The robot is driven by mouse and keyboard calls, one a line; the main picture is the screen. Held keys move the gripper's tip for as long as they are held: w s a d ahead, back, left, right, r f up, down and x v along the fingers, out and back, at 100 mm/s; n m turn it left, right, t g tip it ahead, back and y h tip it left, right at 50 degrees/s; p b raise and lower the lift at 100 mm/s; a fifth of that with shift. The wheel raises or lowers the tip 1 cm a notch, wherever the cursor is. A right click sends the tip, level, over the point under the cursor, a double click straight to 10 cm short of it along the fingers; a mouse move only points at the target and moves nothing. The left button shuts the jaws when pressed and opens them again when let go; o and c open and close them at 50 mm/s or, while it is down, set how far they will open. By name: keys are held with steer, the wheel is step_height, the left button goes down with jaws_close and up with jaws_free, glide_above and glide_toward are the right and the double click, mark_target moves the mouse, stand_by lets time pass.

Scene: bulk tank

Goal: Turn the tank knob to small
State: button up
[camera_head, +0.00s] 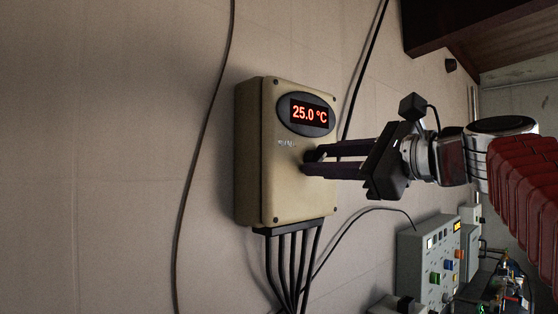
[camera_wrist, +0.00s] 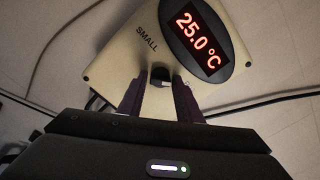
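The tank knob (camera_wrist: 160,77) is a small dark knob on the face of a beige control box (camera_head: 256,190). The word SMALL (camera_wrist: 147,39) is printed beside it, and the oval display (camera_head: 309,114) reads 25.0 °C in red. My gripper (camera_head: 310,162) reaches in from the right, its fingertips at the box face. In the wrist view my gripper (camera_wrist: 160,82) has one finger on each side of the knob. I cannot tell whether the fingers touch it. The fingers partly hide the knob in the head view, and its pointing direction is unclear.
Several black cables (camera_head: 290,265) leave the box's lower edge. Other cables run along the pale tiled wall (camera_head: 130,130). A grey panel with coloured buttons (camera_head: 428,265) stands at the lower right. A dark beam (camera_head: 440,25) is at the upper right.

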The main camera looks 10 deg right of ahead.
steer(key=c, duration=0.7)
steer(key=shift+n, duration=0.3)
steer(key=n, duration=0.7)
steer(key=shift+n, duration=0.4)
steer(key=n, duration=0.5)
steer(key=shift+n, duration=0.3)
steer(key=n, duration=0.6)
steer(key=shift+f, duration=0.15)
steer(key=shift+w, duration=0.1)
